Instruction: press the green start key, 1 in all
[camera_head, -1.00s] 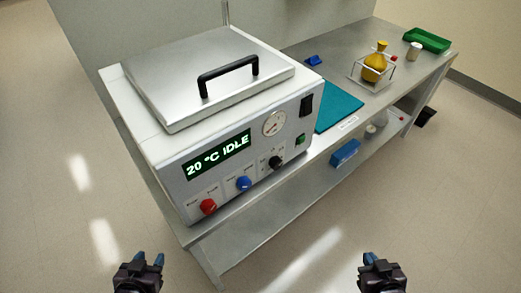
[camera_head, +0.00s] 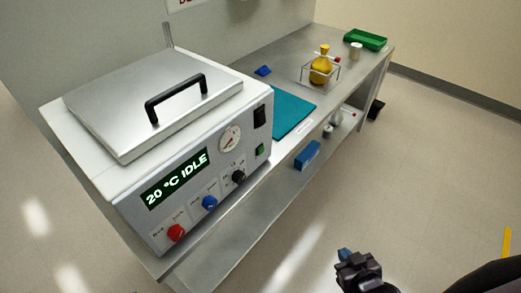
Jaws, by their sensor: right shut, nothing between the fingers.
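The green start key (camera_head: 260,150) is a small green square on the right end of the front panel of the white bath unit (camera_head: 245,187), below a black rocker switch (camera_head: 259,116). The unit's display (camera_head: 176,179) reads "20 °C IDLE". My right gripper (camera_head: 346,256) is shut and empty at the bottom of the picture, in front of the bench, right of and below the key and apart from it. My left gripper is out of the picture.
The panel also has a red knob (camera_head: 176,232), a blue knob (camera_head: 209,202), a black knob (camera_head: 238,177) and a gauge (camera_head: 230,139). A teal mat (camera_head: 291,113) and a yellow flask (camera_head: 321,68) stand further along the bench. The floor in front is clear.

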